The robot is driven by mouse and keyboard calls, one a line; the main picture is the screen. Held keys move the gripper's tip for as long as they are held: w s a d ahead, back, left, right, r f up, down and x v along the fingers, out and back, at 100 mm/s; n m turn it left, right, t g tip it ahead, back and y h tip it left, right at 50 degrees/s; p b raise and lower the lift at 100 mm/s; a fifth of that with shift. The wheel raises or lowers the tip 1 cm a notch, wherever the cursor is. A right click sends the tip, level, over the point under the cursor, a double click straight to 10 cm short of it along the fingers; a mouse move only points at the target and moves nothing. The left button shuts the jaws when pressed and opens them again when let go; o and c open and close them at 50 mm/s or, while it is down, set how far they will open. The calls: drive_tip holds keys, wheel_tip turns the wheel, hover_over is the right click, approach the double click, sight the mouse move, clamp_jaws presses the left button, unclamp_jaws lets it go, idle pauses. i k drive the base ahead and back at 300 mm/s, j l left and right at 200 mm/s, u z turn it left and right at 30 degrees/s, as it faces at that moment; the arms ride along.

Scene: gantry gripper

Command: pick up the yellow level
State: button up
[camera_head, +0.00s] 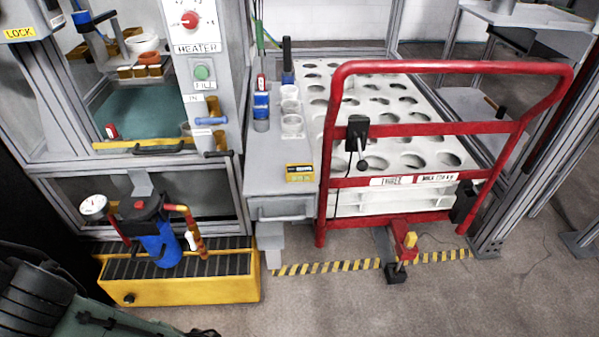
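A small yellow block with a dark marking on its top edge (300,172) lies on the front of the narrow grey bench, close to the red cart frame. It is the likeliest yellow level, but it is too small to be sure. A longer yellow strip (143,144) runs along the lower front edge of the cabinet opening at the left, above a black handle. My gripper cannot be made out in the head view.
The grey bench (262,180) also holds white cups (291,125) and blue-handled tools behind the block. The tall red cart handle (450,66) stands just right of it. A yellow spill pallet (190,290) with a blue pump blocks the floor at left.

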sight(297, 173)
drive_tip(key=l+u, duration=0.15)
drive_tip(key=u, duration=0.15)
drive_tip(key=l+u, duration=0.15)
drive_tip(key=u, duration=0.2)
drive_tip(key=l+u, duration=0.45)
drive_tip(key=l, duration=0.75)
drive_tip(key=k+l, duration=0.1)
drive_tip(key=l, duration=0.5)
drive_tip(key=l+u, duration=0.1)
drive_tip(key=l, duration=0.45)
drive_tip(key=i, duration=0.1)
